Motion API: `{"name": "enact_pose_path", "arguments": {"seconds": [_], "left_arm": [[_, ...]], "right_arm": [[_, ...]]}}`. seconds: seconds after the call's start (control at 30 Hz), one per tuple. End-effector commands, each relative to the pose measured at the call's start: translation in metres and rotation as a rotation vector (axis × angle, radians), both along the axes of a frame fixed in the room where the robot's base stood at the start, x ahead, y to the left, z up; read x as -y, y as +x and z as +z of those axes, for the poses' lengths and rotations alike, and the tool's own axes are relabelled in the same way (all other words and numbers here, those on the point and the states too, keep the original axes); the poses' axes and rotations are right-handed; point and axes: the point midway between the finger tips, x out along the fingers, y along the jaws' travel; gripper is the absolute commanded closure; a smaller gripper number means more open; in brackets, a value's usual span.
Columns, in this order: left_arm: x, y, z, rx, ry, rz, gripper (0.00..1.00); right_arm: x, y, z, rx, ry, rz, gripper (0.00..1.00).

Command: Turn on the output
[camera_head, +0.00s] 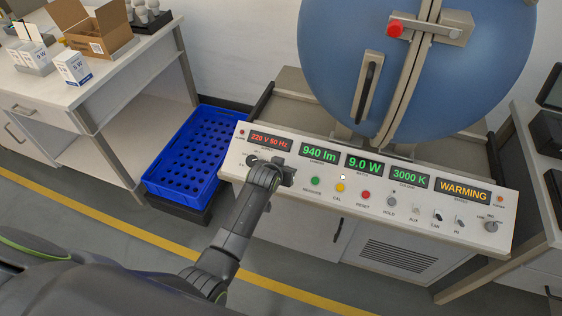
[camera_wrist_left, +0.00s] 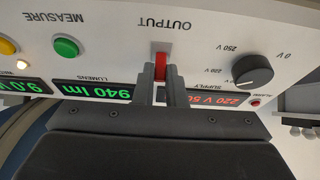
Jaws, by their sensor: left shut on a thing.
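The control panel (camera_head: 330,205) has a sloped white face with lit displays. In the left wrist view it appears upside down, and a red rocker switch (camera_wrist_left: 160,66) sits by the OUTPUT label (camera_wrist_left: 166,23). My left gripper (camera_wrist_left: 161,88) is shut on this red switch, with one finger on each side. In the head view my left gripper (camera_head: 282,172) is at the left part of the panel and hides the switch. The displays read 220 V 50 Hz, 940 lm, 9.0 W, 3000 K and WARMING (camera_head: 463,191). My right gripper is not in view.
A black supply knob (camera_wrist_left: 253,70) is close beside my left gripper. Green (camera_head: 315,181), yellow and red buttons are right of it. A blue sphere (camera_head: 330,60) stands behind the panel. A blue crate (camera_head: 190,150) and a bench with boxes are at the left.

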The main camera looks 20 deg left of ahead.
Motion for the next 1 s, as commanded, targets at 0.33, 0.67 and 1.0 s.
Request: {"name": "enact_pose_path", "arguments": {"seconds": [0.33, 0.67, 1.0], "left_arm": [[0.000, 0.011, 0.009, -0.203, 0.009, 0.000, 1.00], [0.000, 0.015, 0.006, -0.309, 0.010, 0.000, 1.00], [0.000, 0.015, 0.004, -0.327, 0.012, 0.000, 1.00]], "right_arm": [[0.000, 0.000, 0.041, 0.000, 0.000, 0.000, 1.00], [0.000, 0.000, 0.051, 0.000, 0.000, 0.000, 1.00], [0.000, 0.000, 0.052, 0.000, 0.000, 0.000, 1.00]]}}
